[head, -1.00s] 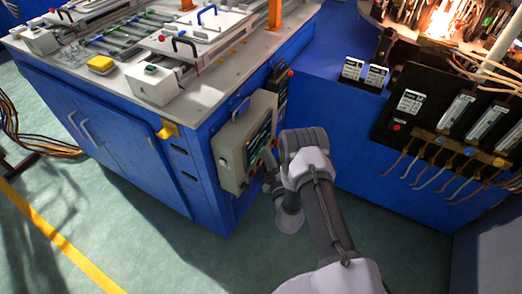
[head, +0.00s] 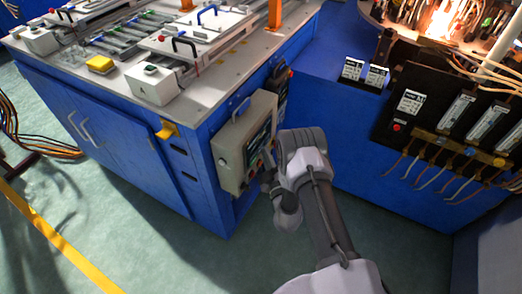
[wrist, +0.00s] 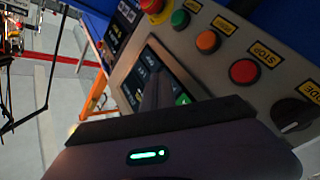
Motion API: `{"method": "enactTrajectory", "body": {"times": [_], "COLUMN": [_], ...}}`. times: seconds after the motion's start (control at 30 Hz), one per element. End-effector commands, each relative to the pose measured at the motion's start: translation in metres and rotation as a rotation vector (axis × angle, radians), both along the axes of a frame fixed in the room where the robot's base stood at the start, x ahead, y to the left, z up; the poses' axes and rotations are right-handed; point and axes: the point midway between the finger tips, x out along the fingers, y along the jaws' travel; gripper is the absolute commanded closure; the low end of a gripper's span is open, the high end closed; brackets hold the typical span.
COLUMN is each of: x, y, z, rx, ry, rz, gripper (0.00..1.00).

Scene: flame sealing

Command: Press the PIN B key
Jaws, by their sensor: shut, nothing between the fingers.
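The control box (head: 228,160) is a grey unit on the blue cabinet's side, with a dark touchscreen (head: 258,142). In the wrist view its screen (wrist: 150,66) lies just beyond my gripper (wrist: 154,88), tilted in the picture. A green key with a white triangle (wrist: 183,99) shows at the screen's lower right. I cannot make out a key marked PIN B; my gripper hides part of the screen. My gripper is shut and empty, close in front of the screen; contact cannot be told. In the head view its tips (head: 268,183) are small and dark beside the box.
Beside the screen are a green button (wrist: 180,19), an orange button (wrist: 207,41), a red STOP button (wrist: 244,71), a red emergency knob (wrist: 151,5) and a black MODE knob (wrist: 291,113). Hanging wires (head: 430,172) are at right.

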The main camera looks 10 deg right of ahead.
Motion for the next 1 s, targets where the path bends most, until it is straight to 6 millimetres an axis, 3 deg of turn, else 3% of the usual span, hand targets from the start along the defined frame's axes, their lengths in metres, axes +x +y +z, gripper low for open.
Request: {"method": "enactTrajectory", "body": {"times": [0.63, 1.0], "x": [-0.01, -0.031], "y": [-0.013, -0.043], "z": [0.0, 0.0], "rx": [0.0, 0.0], "ry": [0.001, 0.001], "rz": [-0.001, -0.002], "gripper": [1.0, 1.0]}}
